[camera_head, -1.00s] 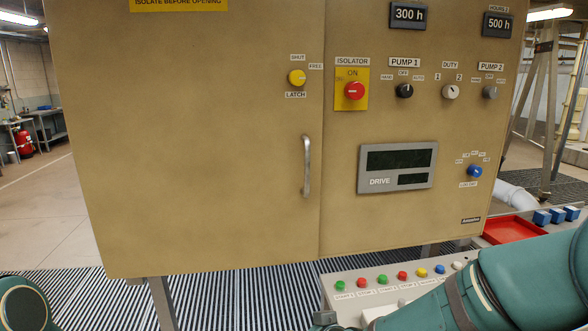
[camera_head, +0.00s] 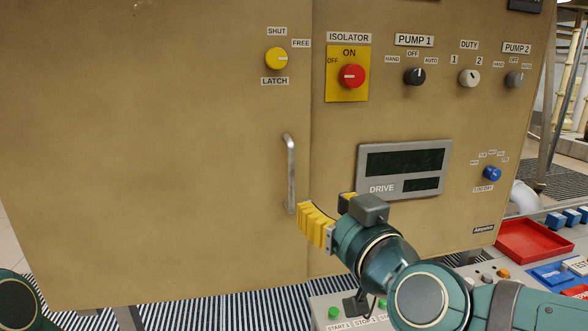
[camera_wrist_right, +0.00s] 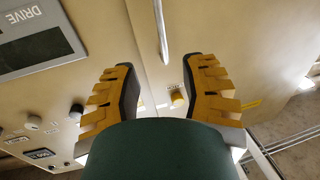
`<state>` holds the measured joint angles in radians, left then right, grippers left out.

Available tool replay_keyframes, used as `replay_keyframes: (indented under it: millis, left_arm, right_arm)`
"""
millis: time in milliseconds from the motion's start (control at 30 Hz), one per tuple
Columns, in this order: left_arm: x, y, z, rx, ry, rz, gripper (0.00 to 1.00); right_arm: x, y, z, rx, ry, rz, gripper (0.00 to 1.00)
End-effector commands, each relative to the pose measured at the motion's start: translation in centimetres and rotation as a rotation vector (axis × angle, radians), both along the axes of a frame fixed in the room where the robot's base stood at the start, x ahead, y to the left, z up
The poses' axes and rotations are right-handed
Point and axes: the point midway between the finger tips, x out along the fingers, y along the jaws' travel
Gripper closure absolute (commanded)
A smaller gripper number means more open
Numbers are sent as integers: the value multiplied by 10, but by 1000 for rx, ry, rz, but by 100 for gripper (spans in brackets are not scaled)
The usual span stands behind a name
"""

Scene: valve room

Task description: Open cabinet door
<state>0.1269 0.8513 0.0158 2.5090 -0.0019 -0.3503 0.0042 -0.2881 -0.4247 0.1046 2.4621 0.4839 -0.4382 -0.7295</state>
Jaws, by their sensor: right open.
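The tan cabinet door (camera_head: 150,160) fills the left of the head view and sits flush along its right seam, closed. Its vertical metal handle (camera_head: 291,172) is near that seam and also shows in the right wrist view (camera_wrist_right: 161,30). A yellow latch knob (camera_head: 277,58) is above the handle, its white mark lying towards FREE. My right gripper (camera_head: 311,222) is just right of and below the handle's lower end in the picture. In the wrist view its yellow fingers (camera_wrist_right: 165,68) are apart with nothing between them, the handle beyond. My left gripper is out of view.
Right of the seam are the red isolator knob (camera_head: 351,76), pump knobs (camera_head: 415,76) and the drive display (camera_head: 404,170). Below are a push-button console (camera_head: 334,312) and a red tray (camera_head: 536,240). The space before the door's left part is clear.

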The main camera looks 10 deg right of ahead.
Motion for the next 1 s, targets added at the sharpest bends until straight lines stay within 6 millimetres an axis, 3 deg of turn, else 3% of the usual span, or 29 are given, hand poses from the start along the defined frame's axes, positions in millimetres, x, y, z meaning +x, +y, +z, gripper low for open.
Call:
replay_keyframes:
  millis: [267,700,1000]
  left_arm:
    - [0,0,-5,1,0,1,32]
    - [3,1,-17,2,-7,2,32]
    - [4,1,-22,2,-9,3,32]
  right_arm:
    - [22,5,-1,0,2,2,57]
    - [97,20,-2,1,2,1,57]
    - [131,26,-1,1,0,0,57]
